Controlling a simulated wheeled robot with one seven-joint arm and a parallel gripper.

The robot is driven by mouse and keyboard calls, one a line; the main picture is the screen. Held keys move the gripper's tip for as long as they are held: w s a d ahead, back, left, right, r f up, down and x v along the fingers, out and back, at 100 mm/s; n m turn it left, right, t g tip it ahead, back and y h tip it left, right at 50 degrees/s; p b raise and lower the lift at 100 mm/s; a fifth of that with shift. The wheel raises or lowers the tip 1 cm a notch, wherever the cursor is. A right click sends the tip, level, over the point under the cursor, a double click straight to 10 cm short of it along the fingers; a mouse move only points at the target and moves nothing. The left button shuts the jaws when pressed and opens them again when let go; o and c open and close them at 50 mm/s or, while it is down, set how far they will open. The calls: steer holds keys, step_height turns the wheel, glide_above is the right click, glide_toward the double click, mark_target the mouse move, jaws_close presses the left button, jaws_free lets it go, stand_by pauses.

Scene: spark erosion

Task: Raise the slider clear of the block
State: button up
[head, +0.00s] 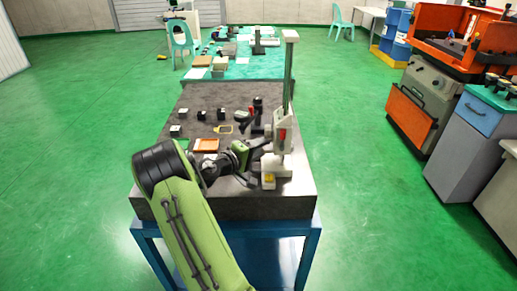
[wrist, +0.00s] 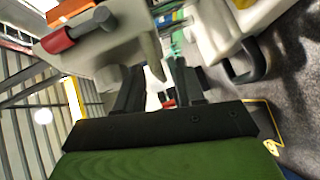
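A tall gauge stands at the right of the dark stone table, with a greenish upright column (head: 289,75). Its pale slider (head: 283,132), with a red patch, sits low on the column, just above the pale foot. A small pale block with a yellow top (head: 268,181) is at the front of the foot. Whether the slider touches the block cannot be made out. My gripper (head: 262,160) is just left of the slider, fingers pointing towards it. In the wrist view the two dark fingers (wrist: 160,88) stand apart. Pale parts show close beyond them, and no firm grip is visible.
The dark stone table (head: 300,200) carries several small black-and-white blocks (head: 198,115), an orange tray (head: 206,145) and a yellow frame (head: 224,129) left of the gauge. A dark tool (head: 257,108) stands close behind the gripper. The table's right edge is clear.

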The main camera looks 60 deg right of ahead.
jaws_close()
step_height(320, 180, up, 7)
steer(key=p, duration=0.4)
steer(key=shift+f, duration=0.1)
jaws_free()
steer(key=shift+a, duration=0.1)
